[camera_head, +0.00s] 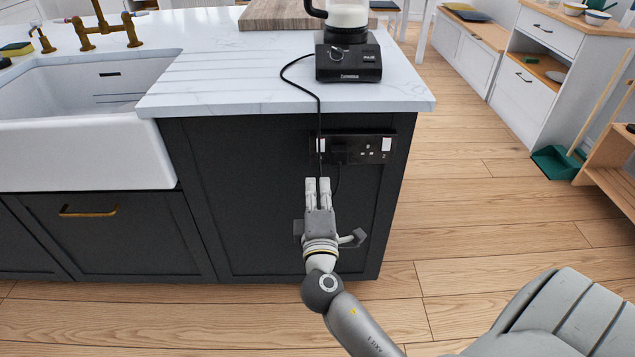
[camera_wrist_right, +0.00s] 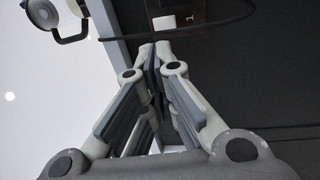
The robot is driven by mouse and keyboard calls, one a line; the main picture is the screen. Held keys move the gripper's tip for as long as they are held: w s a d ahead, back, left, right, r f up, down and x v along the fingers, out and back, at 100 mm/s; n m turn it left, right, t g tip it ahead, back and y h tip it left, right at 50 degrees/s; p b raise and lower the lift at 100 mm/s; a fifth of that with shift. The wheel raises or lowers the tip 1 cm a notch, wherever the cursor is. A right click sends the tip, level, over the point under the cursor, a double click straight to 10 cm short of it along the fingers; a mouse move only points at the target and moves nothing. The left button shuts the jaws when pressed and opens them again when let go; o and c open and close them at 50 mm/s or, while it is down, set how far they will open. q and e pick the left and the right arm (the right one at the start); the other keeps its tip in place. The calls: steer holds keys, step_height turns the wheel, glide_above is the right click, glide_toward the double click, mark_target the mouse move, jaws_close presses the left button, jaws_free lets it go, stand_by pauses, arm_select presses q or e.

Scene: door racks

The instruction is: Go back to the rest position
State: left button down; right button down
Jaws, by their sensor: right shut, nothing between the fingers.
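My right gripper (camera_head: 318,190) is shut and empty. In the head view it points up at the dark end panel of the island (camera_head: 240,190), just below the black wall socket (camera_head: 372,148). In the right wrist view its fingers (camera_wrist_right: 158,52) meet at the tips with nothing between them. A black cable (camera_head: 319,120) runs from the blender base (camera_head: 348,62) down over the counter edge to the socket, passing just above or behind the fingertips. I cannot tell whether the fingers touch it. My left gripper is not in view.
The white marble counter (camera_head: 220,85) overhangs the panel above my right gripper. A white sink (camera_head: 80,150) is at left. The wooden floor (camera_head: 470,215) to the right is open. White cabinets (camera_head: 522,90), a green dustpan (camera_head: 555,162) and a wooden shelf (camera_head: 608,180) stand at far right.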

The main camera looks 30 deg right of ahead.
steer(key=shift+f, duration=0.1)
stand_by(0.3)
